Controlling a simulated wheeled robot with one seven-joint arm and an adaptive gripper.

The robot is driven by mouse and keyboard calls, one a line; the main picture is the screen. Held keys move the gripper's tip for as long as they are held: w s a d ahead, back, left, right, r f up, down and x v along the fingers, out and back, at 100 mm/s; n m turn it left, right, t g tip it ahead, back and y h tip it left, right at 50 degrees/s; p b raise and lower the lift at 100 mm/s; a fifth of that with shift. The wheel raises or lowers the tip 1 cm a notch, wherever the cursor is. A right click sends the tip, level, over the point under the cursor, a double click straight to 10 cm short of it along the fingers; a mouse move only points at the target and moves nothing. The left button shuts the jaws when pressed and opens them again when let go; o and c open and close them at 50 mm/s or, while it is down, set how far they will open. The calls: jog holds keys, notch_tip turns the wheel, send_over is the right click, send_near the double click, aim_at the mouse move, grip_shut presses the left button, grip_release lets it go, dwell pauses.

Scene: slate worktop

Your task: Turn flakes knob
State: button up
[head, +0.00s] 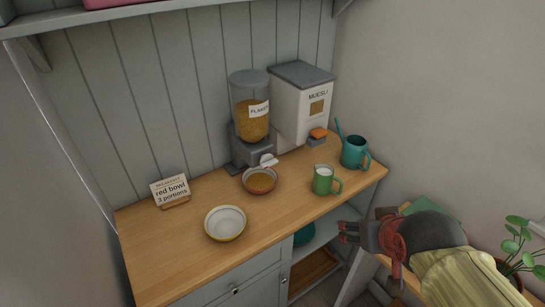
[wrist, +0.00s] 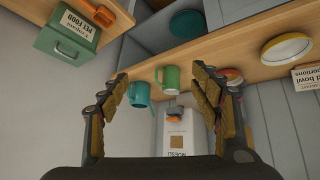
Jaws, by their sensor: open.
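The flakes dispenser (head: 252,118) stands against the panelled wall in the head view, its clear hopper part filled with flakes. Its pale knob (head: 268,160) sticks out at the front of the grey base. The red bowl (head: 259,182) stands just below the knob and holds flakes; in the wrist view it is partly behind a finger. My gripper (head: 346,231) is open and empty, right of and apart from the knob, off the counter's front edge. The wrist view is upside down and shows both fingers spread (wrist: 160,75). The knob cannot be made out there.
A muesli dispenser (head: 305,108) with an orange knob (head: 318,133) stands right of the flakes. A green mug (head: 323,180) and teal watering can (head: 355,152) stand between it and my gripper. A cream bowl (head: 225,223) and a card reading "red bowl 3 portions" (head: 170,189) are left.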

jog(key=w+f+n+t, duration=0.1)
jog(key=w+t, duration=0.1)
jog(key=w, duration=0.7)
jog(key=n+t+y+b, duration=0.2)
jog(key=n+t+y, duration=0.35)
jog(key=y, duration=0.55)
send_near(271, 165)
jog(key=x, duration=0.2)
jog(key=b+x, duration=0.2)
jog(key=x, duration=0.5)
jog(key=shift+w+a+f, duration=0.1)
jog(key=shift+w, duration=0.1)
jog(key=shift+c, duration=1.1)
jog(key=c, duration=0.9)
